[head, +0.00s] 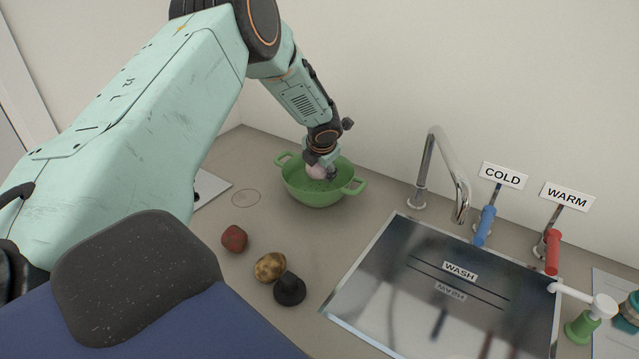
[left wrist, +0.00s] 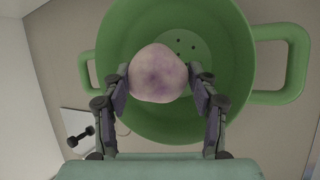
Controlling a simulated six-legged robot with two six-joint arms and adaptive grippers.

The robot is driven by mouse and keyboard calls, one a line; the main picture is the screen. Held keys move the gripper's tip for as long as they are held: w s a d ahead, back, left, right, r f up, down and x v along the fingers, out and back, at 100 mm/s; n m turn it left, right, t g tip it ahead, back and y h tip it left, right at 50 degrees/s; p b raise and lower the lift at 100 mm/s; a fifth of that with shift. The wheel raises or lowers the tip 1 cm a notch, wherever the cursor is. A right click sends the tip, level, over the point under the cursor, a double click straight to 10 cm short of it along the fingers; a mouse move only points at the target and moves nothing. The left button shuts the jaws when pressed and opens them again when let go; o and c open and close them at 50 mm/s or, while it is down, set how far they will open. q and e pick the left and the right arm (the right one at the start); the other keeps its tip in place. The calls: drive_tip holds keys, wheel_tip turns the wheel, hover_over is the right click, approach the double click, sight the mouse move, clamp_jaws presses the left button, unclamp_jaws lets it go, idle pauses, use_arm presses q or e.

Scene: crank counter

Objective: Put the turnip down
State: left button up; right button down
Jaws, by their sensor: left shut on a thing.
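The turnip (left wrist: 157,74) is round, pale and purple-tinged. My left gripper (head: 324,169) is shut on it, with a finger on each side in the left wrist view (left wrist: 160,82). In the head view the turnip (head: 315,171) shows as a small pinkish patch at the gripper. It is over the opening of the green colander (head: 318,199), which has two handles and holes in its bottom. I cannot tell whether the turnip touches the colander's bottom. My right gripper is in neither view.
A red vegetable (head: 234,238), a yellow-brown potato-like one (head: 269,267) and a dark knob-like object (head: 290,289) are on the counter in front. The sink (head: 400,285) marked WASH, a faucet (head: 428,165), a blue COLD handle (head: 485,226) and a red WARM handle (head: 552,252) are at right.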

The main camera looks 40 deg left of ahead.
sight(317, 181)
use_arm(q)
drive_tip(key=shift+s+a+f, duration=0.1)
drive_tip(key=shift+f, duration=0.4)
drive_tip(key=f, duration=0.1)
drive_tip(key=a+f, duration=0.1)
drive_tip(key=f, duration=0.2)
drive_tip(key=shift+w+a+f, duration=0.15)
drive_tip(key=shift+w+f, duration=0.2)
drive_tip(key=shift+f, duration=0.05)
drive_tip(key=shift+d, duration=0.25)
drive_tip(key=shift+s+d+r, duration=0.2)
drive_tip(key=shift+d+r, duration=0.1)
drive_tip(key=shift+r, duration=0.05)
drive_tip(key=shift+a+f, duration=0.35)
drive_tip(key=shift+f, duration=0.05)
drive_tip(key=o, duration=1)
drive_tip(key=shift+w+a+f, duration=0.1)
drive_tip(key=shift+a+f, duration=0.1)
drive_tip(key=shift+o, duration=0.2)
drive_tip(key=shift+d+r, duration=0.3)
drive_tip(key=shift+d, duration=0.1)
drive_tip(key=shift+a+r, duration=0.2)
drive_tip(key=shift+r, duration=0.1)
drive_tip(key=shift+s+d+r, duration=0.1)
drive_tip(key=shift+s+r, duration=0.15)
drive_tip(key=shift+r, duration=0.1)
drive_tip(key=v, duration=1.1)
